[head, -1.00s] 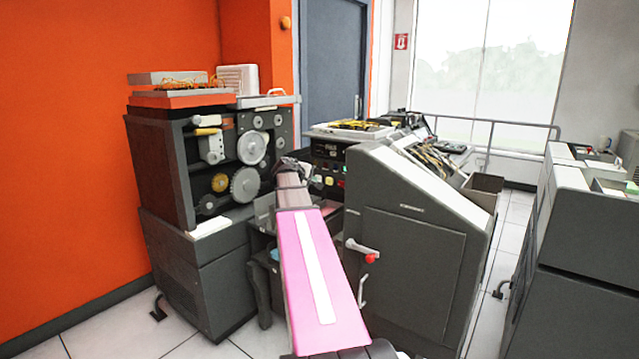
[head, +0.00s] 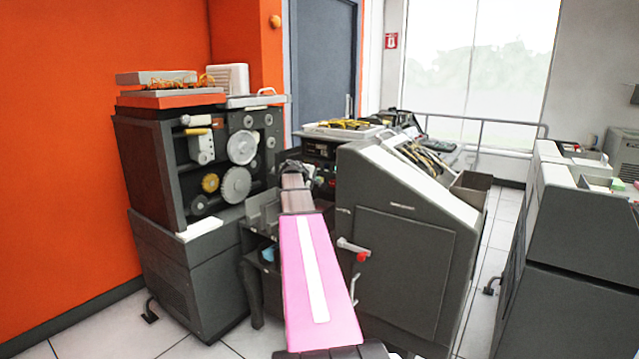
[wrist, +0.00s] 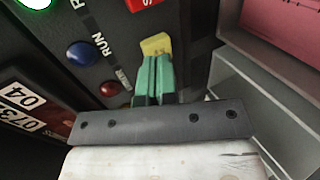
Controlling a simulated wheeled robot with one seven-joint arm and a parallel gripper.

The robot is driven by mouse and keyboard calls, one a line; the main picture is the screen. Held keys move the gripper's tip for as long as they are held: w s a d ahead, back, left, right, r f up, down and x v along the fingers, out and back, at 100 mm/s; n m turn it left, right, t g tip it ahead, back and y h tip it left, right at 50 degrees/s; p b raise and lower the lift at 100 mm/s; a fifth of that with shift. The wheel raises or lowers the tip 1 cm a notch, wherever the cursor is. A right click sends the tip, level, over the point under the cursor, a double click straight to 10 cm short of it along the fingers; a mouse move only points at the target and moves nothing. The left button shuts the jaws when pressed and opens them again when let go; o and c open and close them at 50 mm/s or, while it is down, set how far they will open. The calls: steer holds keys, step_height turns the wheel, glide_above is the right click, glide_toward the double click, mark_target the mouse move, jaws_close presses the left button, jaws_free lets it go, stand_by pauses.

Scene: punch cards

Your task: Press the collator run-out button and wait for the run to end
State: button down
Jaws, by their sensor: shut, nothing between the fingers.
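My gripper (wrist: 152,78) shows in the wrist view as green fingers pressed together, shut with nothing between them. Their tips are at a yellow button (wrist: 155,44) on the dark panel and overlap its lower part. I cannot tell whether it is pressed in. A blue button (wrist: 81,53) sits to the left, with a label reading "RUN" beside it. I cannot tell which button that label belongs to. A lit green button (wrist: 35,3) is at the top left. In the head view the collator (head: 405,255) stands at centre right, and my arm hides most of its panel.
A red button (wrist: 145,4) and a small red round part (wrist: 110,88) are close to the fingers. Grey trays (wrist: 270,100) stand close on the right. Another machine (head: 190,255) stands left.

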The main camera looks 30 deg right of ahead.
steer(key=shift+w+d+f, duration=0.2)
steer(key=shift+d+f, duration=0.05)
steer(key=shift+d, duration=0.35)
stand_by(0.3)
steer(key=a+f+v, duration=0.1)
steer(key=f+v, duration=0.1)
steer(key=v, duration=1.4)
steer(key=shift+s+a, duration=0.25)
steer(key=shift+s, duration=0.05)
steer(key=shift+a, duration=0.1)
steer(key=s+a, duration=0.4)
steer(key=a, duration=0.6)
steer(key=s+a, duration=0.4)
steer(key=a, duration=0.6)
steer(key=shift+s, duration=0.2)
